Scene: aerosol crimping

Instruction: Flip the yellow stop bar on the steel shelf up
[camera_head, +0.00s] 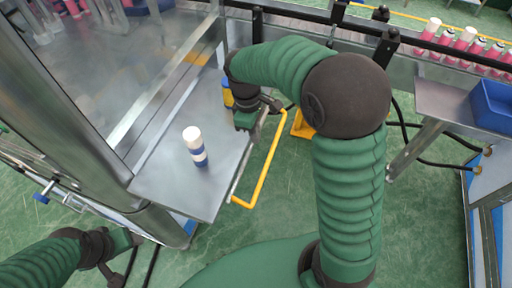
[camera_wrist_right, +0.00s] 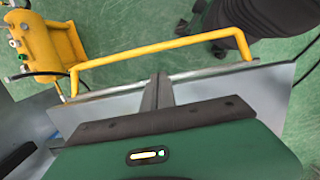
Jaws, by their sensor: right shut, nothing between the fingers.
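The yellow stop bar (camera_head: 267,165) is a U-shaped rod on the right edge of the steel shelf (camera_head: 190,190). In the head view it lies outside the shelf, over the green floor. In the wrist view the bar (camera_wrist_right: 165,55) runs across beyond the shelf edge. My right gripper (camera_head: 266,118) is shut and empty at that edge, near the bar's far end. In the wrist view its fingertips (camera_wrist_right: 160,76) reach the edge, inside the bar's outline; I cannot tell whether they touch it. My left gripper (camera_head: 132,239) is low at the left, its fingers unclear.
A white and blue can (camera_head: 196,150) stands upright on the shelf. A clear-panelled steel machine rises to the left. A yellow device (camera_wrist_right: 48,55) is beside the bar in the wrist view. A blue bin (camera_head: 492,105) and pink cans (camera_head: 462,42) are at the right.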

